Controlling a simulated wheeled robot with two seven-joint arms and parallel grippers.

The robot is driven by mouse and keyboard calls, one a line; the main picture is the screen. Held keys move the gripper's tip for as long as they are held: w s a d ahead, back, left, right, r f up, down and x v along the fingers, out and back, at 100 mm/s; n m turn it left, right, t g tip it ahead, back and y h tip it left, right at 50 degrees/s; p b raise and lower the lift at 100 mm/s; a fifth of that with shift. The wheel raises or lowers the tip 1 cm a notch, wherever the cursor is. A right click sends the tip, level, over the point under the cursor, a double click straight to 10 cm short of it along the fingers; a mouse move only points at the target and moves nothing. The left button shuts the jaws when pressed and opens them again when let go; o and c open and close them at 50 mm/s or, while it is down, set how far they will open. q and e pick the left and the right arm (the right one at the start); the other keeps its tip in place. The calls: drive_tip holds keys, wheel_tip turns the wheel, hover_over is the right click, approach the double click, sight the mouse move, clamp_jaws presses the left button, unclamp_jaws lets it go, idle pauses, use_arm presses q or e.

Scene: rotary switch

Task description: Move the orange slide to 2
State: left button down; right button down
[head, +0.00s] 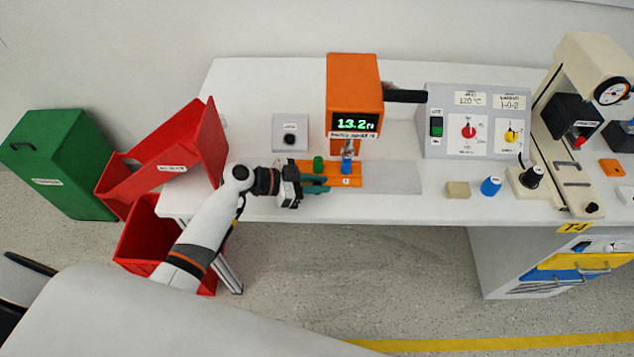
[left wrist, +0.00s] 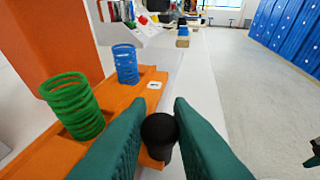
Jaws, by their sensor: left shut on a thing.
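The orange slide (head: 352,181) lies flat under the orange device (head: 354,85) with the green display. It carries a green ribbed piece (left wrist: 72,106), a blue ribbed piece (left wrist: 126,65) and a small white label (left wrist: 154,85), too small to read. My left gripper (head: 318,185) reaches in from the left at the slide's front edge. In the left wrist view, its green fingers (left wrist: 160,125) are shut on a black round knob (left wrist: 159,130) at the slide's near edge. The fingers hide part of the slide.
A grey panel (head: 445,98) with switches and a beige press (head: 590,65) stand to the right. A beige block (head: 457,190) and a blue knob (head: 491,186) sit near the front edge. A grey strip (head: 392,178) right of the slide is clear. Red bins (head: 185,150) stand left.

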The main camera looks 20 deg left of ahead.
use_arm(q)
drive_tip(key=d+b, duration=0.1)
drive_tip(key=d, duration=0.1)
drive_tip(key=w+d+b, duration=0.1)
drive_tip(key=d, duration=0.1)
drive_tip(key=w+d+b, duration=0.1)
drive_tip(key=d, duration=0.2)
drive_tip(key=shift+a, duration=0.1)
drive_tip(key=shift+s, duration=0.1)
drive_tip(key=c, duration=1.6)
unclamp_jaws()
drive_tip(key=shift+a, duration=0.15)
